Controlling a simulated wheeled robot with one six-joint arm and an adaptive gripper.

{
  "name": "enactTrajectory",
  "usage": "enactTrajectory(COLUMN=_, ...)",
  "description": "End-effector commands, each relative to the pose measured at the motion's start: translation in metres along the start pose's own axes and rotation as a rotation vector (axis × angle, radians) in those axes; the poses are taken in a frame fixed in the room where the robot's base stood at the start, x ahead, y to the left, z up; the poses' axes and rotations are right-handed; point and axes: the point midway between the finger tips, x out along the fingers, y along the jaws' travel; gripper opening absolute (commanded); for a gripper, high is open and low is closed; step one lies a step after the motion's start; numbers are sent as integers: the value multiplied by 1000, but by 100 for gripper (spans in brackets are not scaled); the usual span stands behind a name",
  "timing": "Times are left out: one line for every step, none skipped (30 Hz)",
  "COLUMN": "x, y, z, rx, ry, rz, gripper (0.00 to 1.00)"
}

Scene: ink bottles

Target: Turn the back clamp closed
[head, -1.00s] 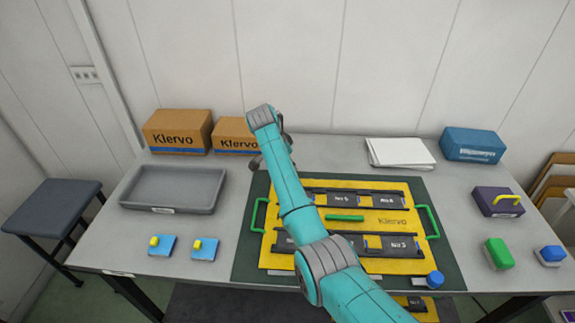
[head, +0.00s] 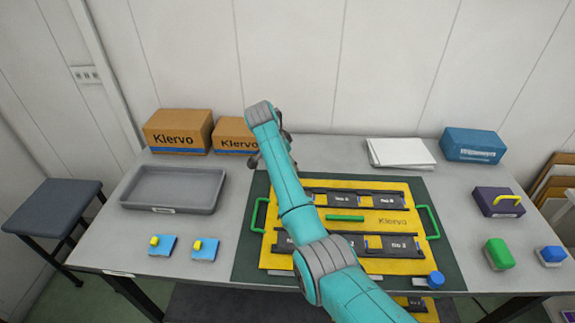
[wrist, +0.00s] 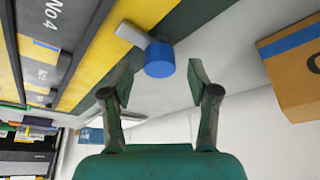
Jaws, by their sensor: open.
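The back clamp's blue knob (wrist: 160,58) shows in the wrist view, with a pale grey bar (wrist: 132,34) reaching from it to the edge of the yellow board (wrist: 100,55). In the head view my arm hides this clamp. My gripper (wrist: 155,84) is open, with the blue knob ahead of and between its two fingertips in the picture. I cannot tell whether the fingers touch it. In the head view my gripper (head: 256,160) is mostly hidden behind my wrist, at the board's back left. Another blue knob (head: 435,279) with a grey bar is at the front right.
The yellow board (head: 395,223) with green handles lies on a dark green mat (head: 447,262). A cardboard box (head: 235,133) stands close behind my gripper, and a grey tray (head: 172,190) lies to the left. A stack of paper (head: 400,152) is at the back right.

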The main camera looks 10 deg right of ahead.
Motion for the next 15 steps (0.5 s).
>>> enactTrajectory(x=-9, y=-1, z=0, rx=0, ry=1, rz=-4, gripper=60)
enactTrajectory(x=-14, y=-1, z=0, rx=0, ry=1, rz=-4, gripper=60)
enactTrajectory(x=-22, y=-1, z=0, rx=1, ry=1, rz=-4, gripper=60)
enactTrajectory(x=-28, y=-1, z=0, rx=1, ry=2, rz=-5, gripper=60)
enactTrajectory(x=-34, y=-1, z=0, rx=0, ry=1, rz=-5, gripper=60)
enactTrajectory(x=-43, y=-1, z=0, rx=1, ry=1, rz=-5, gripper=60)
enactTrajectory(x=-49, y=-1, z=0, rx=1, ry=1, rz=-6, gripper=60)
enactTrajectory(x=-55, y=-1, z=0, rx=1, ry=0, rz=-5, gripper=60)
enactTrajectory(x=-63, y=-1, z=0, rx=1, ry=1, rz=-5, gripper=60)
enactTrajectory(x=-68, y=-1, z=0, rx=1, ry=0, rz=-4, gripper=60)
enactTrajectory(x=-73, y=-1, z=0, rx=1, ry=0, rz=-4, gripper=60)
enactTrajectory(x=-80, y=-1, z=0, rx=1, ry=0, rz=-3, gripper=60)
enactTrajectory(x=-84, y=-1, z=0, rx=1, ry=0, rz=-3, gripper=60)
enactTrajectory(x=-89, y=-1, z=0, rx=1, ry=1, rz=-3, gripper=60)
enactTrajectory(x=-94, y=-1, z=0, rx=1, ry=1, rz=-3, gripper=60)
